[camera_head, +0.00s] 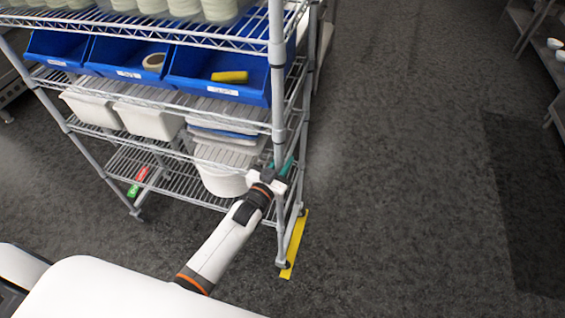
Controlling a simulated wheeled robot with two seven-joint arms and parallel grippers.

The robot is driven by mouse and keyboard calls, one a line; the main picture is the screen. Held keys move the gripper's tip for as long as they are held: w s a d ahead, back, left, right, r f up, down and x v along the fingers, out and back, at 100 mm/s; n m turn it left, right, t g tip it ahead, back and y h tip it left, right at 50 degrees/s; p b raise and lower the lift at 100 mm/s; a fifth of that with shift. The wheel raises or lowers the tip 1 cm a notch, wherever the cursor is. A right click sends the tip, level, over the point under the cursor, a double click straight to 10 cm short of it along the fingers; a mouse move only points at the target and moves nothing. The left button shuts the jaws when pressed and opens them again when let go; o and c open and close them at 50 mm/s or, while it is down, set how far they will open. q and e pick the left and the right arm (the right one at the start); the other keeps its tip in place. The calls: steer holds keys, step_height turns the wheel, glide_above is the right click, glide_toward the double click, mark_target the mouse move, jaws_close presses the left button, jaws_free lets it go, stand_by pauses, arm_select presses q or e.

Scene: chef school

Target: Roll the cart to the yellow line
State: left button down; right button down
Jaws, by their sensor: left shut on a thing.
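The cart (279,70) is a tall grey wire shelf unit on casters at the left and middle of the head view. The yellow line (295,246) is a short strip on the floor beside the cart's near right post, and that post's caster stands at its near end. My left gripper (279,176) is at the cart's near right post, low down, and is shut on it. Its fingertips are partly hidden by the gripper body. My right gripper is not in view.
Blue bins (205,75), white bins (146,121) and other goods load the cart's shelves. Dark floor (400,170) lies clear to the right. A rack with bowls (555,44) stands at the upper right edge.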

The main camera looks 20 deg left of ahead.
arm_select(q)
steer(key=shift+a, duration=0.4)
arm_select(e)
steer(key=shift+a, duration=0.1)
arm_select(q)
steer(key=c, duration=1.1)
jaws_free()
steer(key=shift+a, duration=0.15)
steer(key=shift+c, duration=0.2)
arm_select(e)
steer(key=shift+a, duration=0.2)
arm_select(q)
steer(key=shift+s+f, duration=0.1)
steer(key=shift+s, duration=0.35)
steer(key=s+a+b, duration=0.1)
steer(key=s+a, duration=0.1)
steer(key=s, duration=0.9)
steer(key=shift+b, duration=0.35)
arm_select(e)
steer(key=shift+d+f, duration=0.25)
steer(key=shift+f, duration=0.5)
